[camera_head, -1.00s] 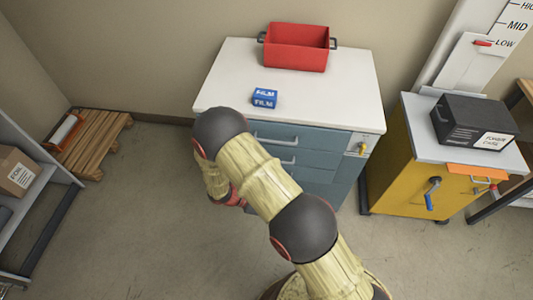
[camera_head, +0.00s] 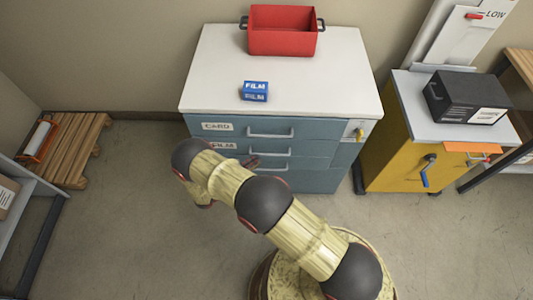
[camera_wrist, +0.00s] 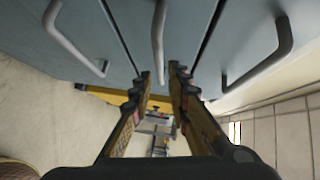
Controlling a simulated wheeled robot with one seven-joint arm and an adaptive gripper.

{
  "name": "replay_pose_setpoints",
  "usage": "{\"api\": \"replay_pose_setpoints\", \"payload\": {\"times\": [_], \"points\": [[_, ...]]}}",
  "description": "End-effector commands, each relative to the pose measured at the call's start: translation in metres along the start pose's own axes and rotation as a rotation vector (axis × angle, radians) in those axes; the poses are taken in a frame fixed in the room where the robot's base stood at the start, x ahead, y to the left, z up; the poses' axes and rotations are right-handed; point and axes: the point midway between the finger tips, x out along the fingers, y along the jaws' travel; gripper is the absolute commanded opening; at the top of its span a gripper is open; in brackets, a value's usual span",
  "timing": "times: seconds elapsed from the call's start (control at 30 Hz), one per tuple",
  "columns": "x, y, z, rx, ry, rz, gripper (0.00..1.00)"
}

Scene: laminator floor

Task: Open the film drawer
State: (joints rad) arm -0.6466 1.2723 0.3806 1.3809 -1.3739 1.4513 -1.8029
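The blue drawer cabinet (camera_head: 322,178) has a top drawer labelled CARD and a film drawer (camera_head: 315,151) labelled FILM below it. A further drawer is under that. All look shut. In the head view my arm partly covers the FILM label and most of my gripper (camera_head: 252,162), which is at the film drawer's front. In the wrist view my gripper (camera_wrist: 161,75) is open, its fingers apart. The middle handle (camera_wrist: 158,35), apparently the film drawer's, lies in line with the gap, its near end appearing between the fingertips. I cannot tell whether they touch it.
A blue FILM box (camera_head: 254,91) and a red bin (camera_head: 283,31) sit on the cabinet's white top. A yellow cabinet (camera_head: 396,150) with a black box (camera_head: 466,97) stands at the right. A wooden pallet (camera_head: 75,152) lies at the left. Floor between is clear.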

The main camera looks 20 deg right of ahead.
Motion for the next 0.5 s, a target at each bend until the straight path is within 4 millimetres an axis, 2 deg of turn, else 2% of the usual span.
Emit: {"api": "replay_pose_setpoints", "payload": {"times": [0.17, 0.5], "points": [[0.013, 0.001, -0.001, -0.023, 0.004, 0.002, 0.17], [0.063, 0.002, -0.001, -0.021, 0.005, 0.003, 0.17]]}}
